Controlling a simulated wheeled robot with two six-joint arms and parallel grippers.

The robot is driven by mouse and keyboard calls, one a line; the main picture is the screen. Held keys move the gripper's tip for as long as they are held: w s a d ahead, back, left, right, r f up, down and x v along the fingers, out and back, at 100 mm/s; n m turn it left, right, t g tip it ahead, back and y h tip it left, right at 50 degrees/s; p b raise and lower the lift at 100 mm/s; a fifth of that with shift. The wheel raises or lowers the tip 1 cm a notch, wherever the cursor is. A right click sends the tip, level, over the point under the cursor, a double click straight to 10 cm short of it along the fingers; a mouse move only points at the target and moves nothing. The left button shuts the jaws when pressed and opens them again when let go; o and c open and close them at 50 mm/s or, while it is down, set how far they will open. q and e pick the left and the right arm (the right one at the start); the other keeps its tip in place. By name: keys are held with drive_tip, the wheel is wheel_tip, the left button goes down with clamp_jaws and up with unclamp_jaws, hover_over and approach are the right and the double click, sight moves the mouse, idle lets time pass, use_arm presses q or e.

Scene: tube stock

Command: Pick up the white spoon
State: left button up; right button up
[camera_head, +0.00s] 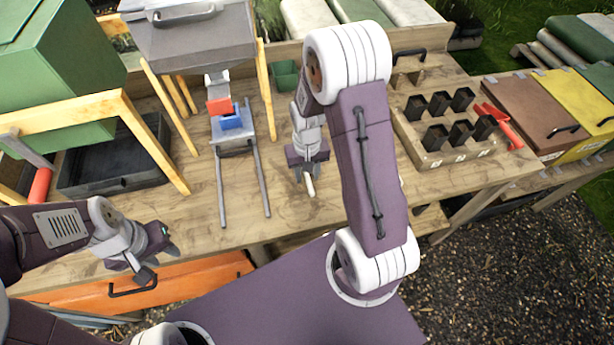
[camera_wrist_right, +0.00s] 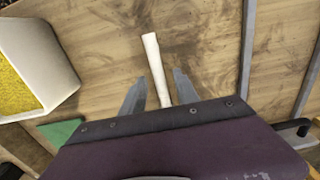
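The white spoon (camera_head: 310,187) shows in the head view as a short pale piece at the fingertips of my right gripper (camera_head: 306,174). In the right wrist view, the spoon (camera_wrist_right: 154,66) is a slim white handle over the wooden bench. It runs between the two fingers of the right gripper (camera_wrist_right: 160,84), with a gap on both sides. Its lower end is hidden behind the gripper body. My right gripper is open around it. My left gripper (camera_head: 158,262) is open and empty at the front left, over the bench's front edge, away from the spoon.
Grey rails (camera_head: 221,190) lie left of my right gripper. A wooden block with black pots (camera_head: 462,132) and a red trowel (camera_head: 497,122) are on the right. A black tray (camera_head: 70,178) is at the left. A white box with yellow contents (camera_wrist_right: 35,65) is near the spoon.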

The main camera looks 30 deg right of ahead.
drive_tip(key=shift+f, duration=0.15)
clamp_jaws()
idle(1.3)
